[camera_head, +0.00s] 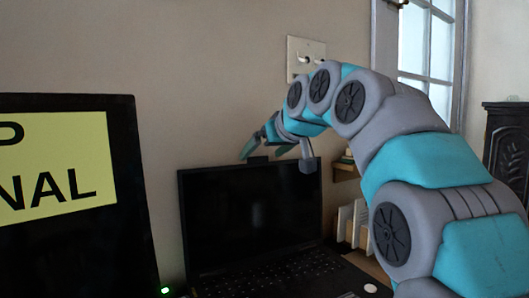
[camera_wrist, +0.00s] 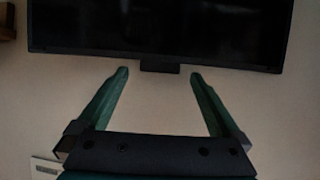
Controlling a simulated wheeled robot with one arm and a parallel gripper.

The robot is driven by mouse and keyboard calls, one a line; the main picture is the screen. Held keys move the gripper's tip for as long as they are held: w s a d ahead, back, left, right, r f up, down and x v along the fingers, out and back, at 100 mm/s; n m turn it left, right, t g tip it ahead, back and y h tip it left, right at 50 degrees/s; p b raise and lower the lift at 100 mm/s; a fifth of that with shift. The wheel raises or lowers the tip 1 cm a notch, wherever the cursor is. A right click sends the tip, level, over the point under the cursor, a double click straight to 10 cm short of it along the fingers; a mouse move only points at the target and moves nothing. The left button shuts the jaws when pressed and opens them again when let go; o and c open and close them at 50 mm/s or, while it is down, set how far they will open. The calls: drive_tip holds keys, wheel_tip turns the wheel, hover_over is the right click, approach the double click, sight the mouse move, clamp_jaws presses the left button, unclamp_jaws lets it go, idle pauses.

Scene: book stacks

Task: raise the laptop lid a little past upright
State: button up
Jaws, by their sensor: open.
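The black laptop stands open in the head view. Its lid (camera_head: 250,208) is raised to near upright, with the dark screen facing me; I cannot tell its exact angle. The keyboard base (camera_head: 275,278) lies in front, partly hidden by my arm. A small dark tab (camera_head: 258,160) sticks up from the lid's top edge. My gripper (camera_head: 263,153) is open at that edge. In the wrist view the lid (camera_wrist: 160,25) fills the top, and its tab (camera_wrist: 160,68) lies between the two green fingertips (camera_wrist: 159,74), with clear space on both sides.
A black panel with a yellow sign (camera_head: 60,165) stands close on the left. Upright books (camera_head: 352,222) and a small shelf are on the right, behind my arm. A wall switch plate (camera_head: 304,55) is on the wall behind. A dark carved cabinet (camera_head: 507,150) is at far right.

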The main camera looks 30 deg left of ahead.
drive_tip(key=v, duration=0.7)
drive_tip(key=shift+s+d+r+b, duration=0.2)
drive_tip(key=shift+d+b, duration=0.05)
drive_tip(key=shift+b, duration=0.2)
drive_tip(key=shift+d, duration=0.1)
